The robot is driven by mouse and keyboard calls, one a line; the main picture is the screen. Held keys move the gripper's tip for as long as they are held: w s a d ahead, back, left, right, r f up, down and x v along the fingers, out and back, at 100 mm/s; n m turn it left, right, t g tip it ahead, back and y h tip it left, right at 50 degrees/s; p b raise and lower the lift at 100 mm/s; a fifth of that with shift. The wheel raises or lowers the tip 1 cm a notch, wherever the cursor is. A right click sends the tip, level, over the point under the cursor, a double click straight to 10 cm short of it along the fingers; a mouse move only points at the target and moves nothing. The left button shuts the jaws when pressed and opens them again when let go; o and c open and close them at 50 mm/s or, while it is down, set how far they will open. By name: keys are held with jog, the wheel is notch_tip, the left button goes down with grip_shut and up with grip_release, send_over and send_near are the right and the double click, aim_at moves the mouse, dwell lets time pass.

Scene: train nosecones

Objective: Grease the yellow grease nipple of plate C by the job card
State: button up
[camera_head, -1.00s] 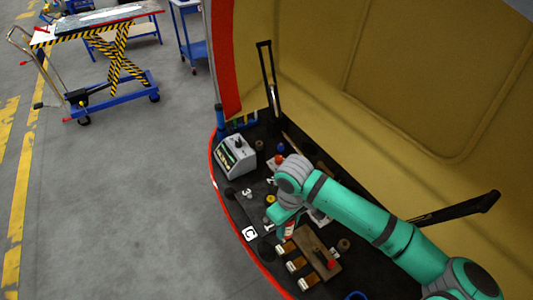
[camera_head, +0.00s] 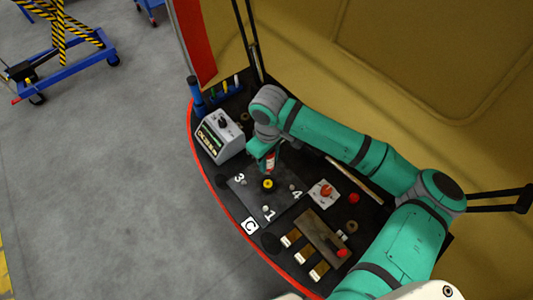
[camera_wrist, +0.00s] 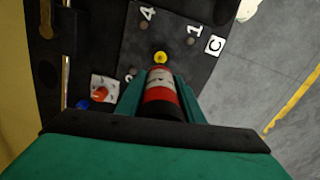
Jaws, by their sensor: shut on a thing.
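Plate C (camera_head: 252,203) is a dark plate with white numbers 1, 3 and 4 and a white C tag (camera_head: 249,225) by its edge. The yellow grease nipple (camera_head: 268,184) stands on the plate; it also shows in the wrist view (camera_wrist: 160,57). My gripper (camera_head: 268,160) is shut on a red and white cylindrical tool (camera_wrist: 161,90) with a black rear part. In the wrist view the tool's front end appears just short of the yellow nipple; I cannot tell whether they touch. No job card can be made out.
A grey control box (camera_head: 218,136) stands left of the plate. A white panel with a red knob (camera_head: 323,192) lies to the right. The red-edged rim (camera_head: 205,178) borders the shelf.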

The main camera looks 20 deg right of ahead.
aim_at(269, 175)
jog(key=shift+s, duration=0.15)
jog(key=shift+f, duration=2.85)
jog(key=shift+f, duration=0.55)
jog(key=shift+r, duration=2.75)
